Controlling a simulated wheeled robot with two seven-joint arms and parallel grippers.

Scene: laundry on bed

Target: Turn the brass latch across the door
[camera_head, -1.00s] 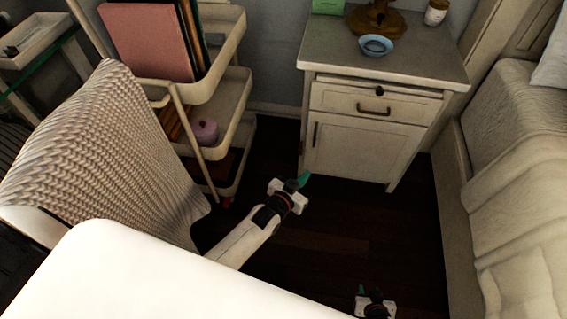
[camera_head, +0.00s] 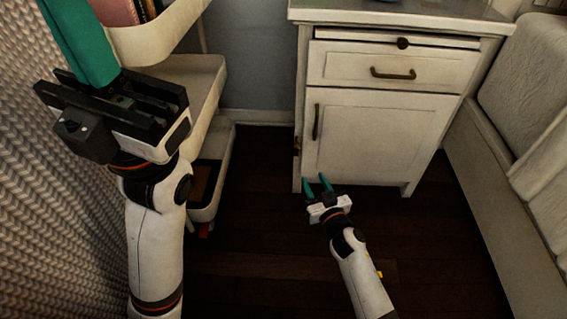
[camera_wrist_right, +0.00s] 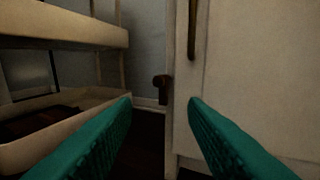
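The cream cabinet door (camera_head: 365,140) is closed, with an upright brass handle (camera_head: 316,122) near its left edge. A small dark brass latch (camera_head: 297,145) sticks out at the cabinet's left edge; the right wrist view shows it as a short piece (camera_wrist_right: 162,88) beside the front post, not across the door. My right gripper (camera_head: 316,182) is open and empty, low before the door's lower left corner. In the right wrist view, the latch appears between and beyond its teal fingers (camera_wrist_right: 160,103). My left gripper (camera_head: 80,40) is raised at upper left; its fingertips are cut off.
A drawer with a brass pull (camera_head: 393,74) sits above the door. A cream shelf cart (camera_head: 190,90) stands left of the cabinet, with a gap between. The bed (camera_head: 490,170) is at right. Dark floor (camera_head: 260,240) is clear in front.

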